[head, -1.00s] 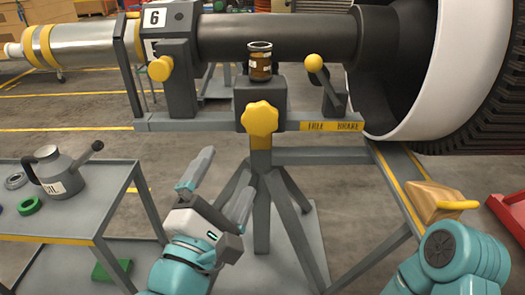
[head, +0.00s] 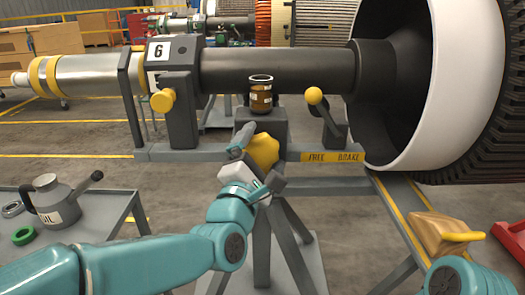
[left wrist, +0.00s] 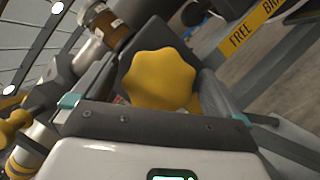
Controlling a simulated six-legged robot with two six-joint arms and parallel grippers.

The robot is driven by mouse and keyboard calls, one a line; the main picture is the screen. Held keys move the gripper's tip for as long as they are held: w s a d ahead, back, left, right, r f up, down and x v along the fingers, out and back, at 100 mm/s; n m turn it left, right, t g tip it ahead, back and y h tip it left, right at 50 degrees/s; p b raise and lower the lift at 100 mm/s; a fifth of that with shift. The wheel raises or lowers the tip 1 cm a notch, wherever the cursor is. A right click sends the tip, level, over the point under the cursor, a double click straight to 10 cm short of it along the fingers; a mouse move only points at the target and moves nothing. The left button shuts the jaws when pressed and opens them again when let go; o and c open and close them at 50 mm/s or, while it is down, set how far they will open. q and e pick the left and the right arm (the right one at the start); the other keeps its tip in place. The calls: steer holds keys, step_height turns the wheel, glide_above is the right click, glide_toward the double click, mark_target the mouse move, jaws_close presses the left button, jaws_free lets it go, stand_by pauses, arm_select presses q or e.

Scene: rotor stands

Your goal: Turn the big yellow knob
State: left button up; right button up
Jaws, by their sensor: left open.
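The big yellow knob (head: 265,150) is a lobed, star-shaped knob on the front of the dark block of the rotor stand, below a small brown jar. My left gripper (head: 255,160) is in front of it, open, with its fingers reaching toward the knob's sides and covering its lower left part. In the left wrist view the knob (left wrist: 163,78) lies between the two spread fingers, one on each side. I cannot tell whether either finger touches it. My right gripper is not in view.
The brown jar (head: 261,95) stands on the block just above the knob. A yellow-balled lever (head: 314,96) is to the right, over the FREE/BRAKE label (head: 335,156). A smaller yellow knob (head: 163,100) is at left. An oil can (head: 55,202) stands on the left cart.

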arm_select(q)
steer(key=shift+w+d, duration=0.1)
steer(key=shift+w, duration=0.15)
steer(key=c, duration=1)
steer(key=shift+o, duration=0.2)
steer(key=shift+m, duration=0.3)
